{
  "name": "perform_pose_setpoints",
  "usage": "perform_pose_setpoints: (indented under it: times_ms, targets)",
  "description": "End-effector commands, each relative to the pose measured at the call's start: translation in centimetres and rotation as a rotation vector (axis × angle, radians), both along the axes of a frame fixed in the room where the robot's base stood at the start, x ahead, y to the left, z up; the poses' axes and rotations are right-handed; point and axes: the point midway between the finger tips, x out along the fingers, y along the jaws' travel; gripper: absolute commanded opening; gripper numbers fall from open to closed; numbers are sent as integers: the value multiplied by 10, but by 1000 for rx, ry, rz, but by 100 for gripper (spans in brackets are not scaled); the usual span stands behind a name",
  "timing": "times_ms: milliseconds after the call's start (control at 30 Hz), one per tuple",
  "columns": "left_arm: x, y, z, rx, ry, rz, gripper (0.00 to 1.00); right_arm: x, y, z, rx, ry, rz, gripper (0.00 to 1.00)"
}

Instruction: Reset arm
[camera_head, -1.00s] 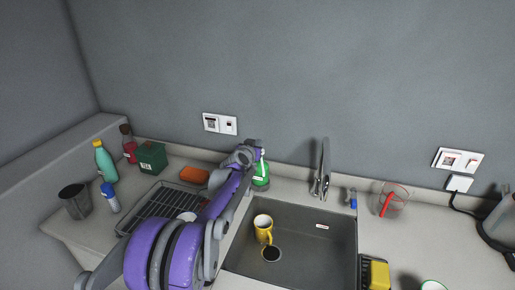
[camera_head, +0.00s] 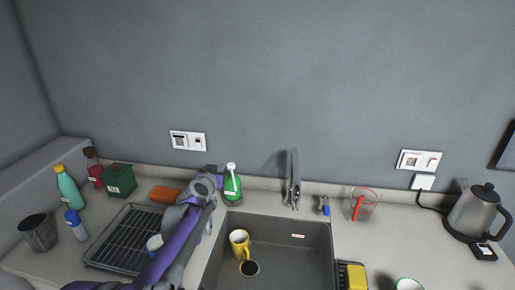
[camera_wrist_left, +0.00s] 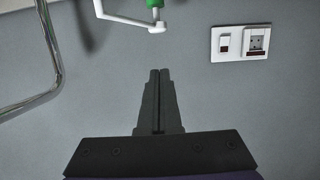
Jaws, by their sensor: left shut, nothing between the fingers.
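My left arm comes in from the lower left in the head view and reaches over the dish rack toward the back wall. My left gripper (camera_wrist_left: 158,100) is shut and empty in the left wrist view, its two dark fingers together in front of the grey wall. In the head view the gripper end (camera_head: 217,172) is near the green soap bottle (camera_head: 232,186), largely hidden by the wrist. My right gripper is not in view.
A sink (camera_head: 300,250) holds a yellow mug (camera_head: 239,243), with a tap (camera_head: 292,182) behind it. A dish rack (camera_head: 125,240), an orange sponge (camera_head: 165,194) and bottles stand left.

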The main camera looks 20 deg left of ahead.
Motion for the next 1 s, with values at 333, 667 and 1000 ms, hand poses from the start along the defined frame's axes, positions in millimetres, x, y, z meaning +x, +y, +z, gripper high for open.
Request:
perform_pose_setpoints:
  times_ms: [333, 667, 1000]
  targets:
    - [-30, -67, -4, -36, 86, -107, 0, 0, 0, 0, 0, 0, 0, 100]
    - [-191, -217, -70, -118, 471, -300, 0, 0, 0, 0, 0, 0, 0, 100]
    - [-329, -243, -145, -98, 767, -241, 0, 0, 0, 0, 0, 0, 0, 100]
